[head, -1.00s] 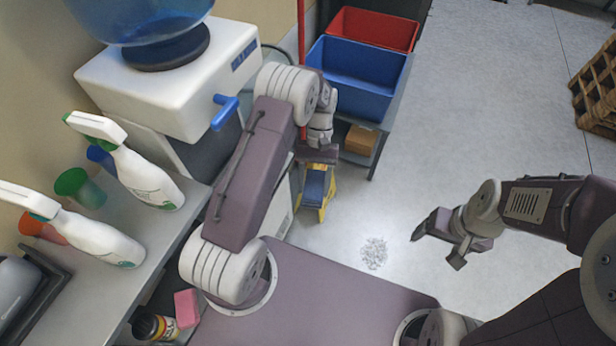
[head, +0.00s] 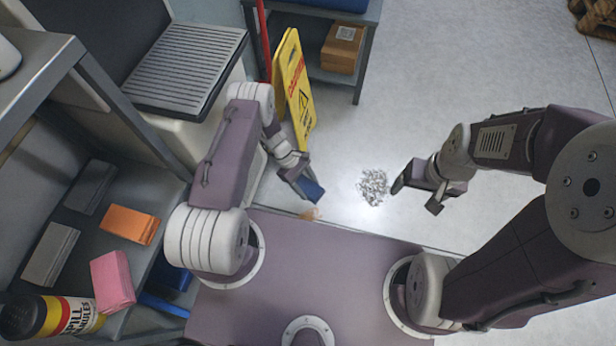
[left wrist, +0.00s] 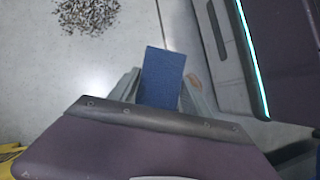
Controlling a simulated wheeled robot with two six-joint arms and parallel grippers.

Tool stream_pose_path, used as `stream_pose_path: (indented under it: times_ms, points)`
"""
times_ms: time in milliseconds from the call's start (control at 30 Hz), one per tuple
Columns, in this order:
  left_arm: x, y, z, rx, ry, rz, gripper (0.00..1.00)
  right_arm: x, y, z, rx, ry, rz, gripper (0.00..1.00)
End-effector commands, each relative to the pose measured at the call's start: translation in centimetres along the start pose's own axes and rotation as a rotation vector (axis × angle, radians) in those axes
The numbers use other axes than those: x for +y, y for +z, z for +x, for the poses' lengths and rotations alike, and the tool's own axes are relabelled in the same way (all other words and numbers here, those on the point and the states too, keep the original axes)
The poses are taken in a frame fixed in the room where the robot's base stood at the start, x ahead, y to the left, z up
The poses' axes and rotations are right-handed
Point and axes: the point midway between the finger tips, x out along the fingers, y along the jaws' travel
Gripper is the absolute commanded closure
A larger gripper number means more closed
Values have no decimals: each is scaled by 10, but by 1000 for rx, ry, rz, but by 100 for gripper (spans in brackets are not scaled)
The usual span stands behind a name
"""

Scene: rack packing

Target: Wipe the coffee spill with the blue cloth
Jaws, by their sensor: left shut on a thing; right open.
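The blue cloth (head: 313,191) is a small folded block held in my left gripper (head: 306,188). In the left wrist view, the cloth (left wrist: 162,80) sits between the two fingers, which are shut on it. A small tan-brown stain, seemingly the coffee spill (head: 311,214), is on the floor just below the cloth in the head view, close to my base. Part of the spill (left wrist: 191,78) shows right of the cloth in the left wrist view. Whether the cloth touches the floor I cannot tell. My right gripper (head: 418,196) is open and empty above the floor.
A pile of grey granules (head: 373,187) lies on the floor between my grippers. A yellow caution sign (head: 293,88) stands behind my left gripper. Left shelves hold a pink sponge (head: 112,281), an orange block (head: 131,224) and a spill granules can (head: 55,316). Floor behind the granules is clear.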

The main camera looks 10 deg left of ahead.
Motion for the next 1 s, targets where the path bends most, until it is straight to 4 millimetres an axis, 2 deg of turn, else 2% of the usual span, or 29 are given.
stream_pose_path:
  times_ms: [33, 133, 567, 1000]
  points:
    - [-3, -15, 22, 0, 13, -25, 85, 0, 2, 20, 0, 0, 0, 22]
    - [-6, -26, 38, 3, 33, -59, 85, 1, 3, 30, 0, 0, 0, 22]
    - [-8, -35, 52, 5, 48, -82, 85, 1, 4, 40, 0, 0, 0, 22]
    - [-8, -63, 94, 5, 47, -81, 85, 2, 9, 86, 0, 0, 0, 22]
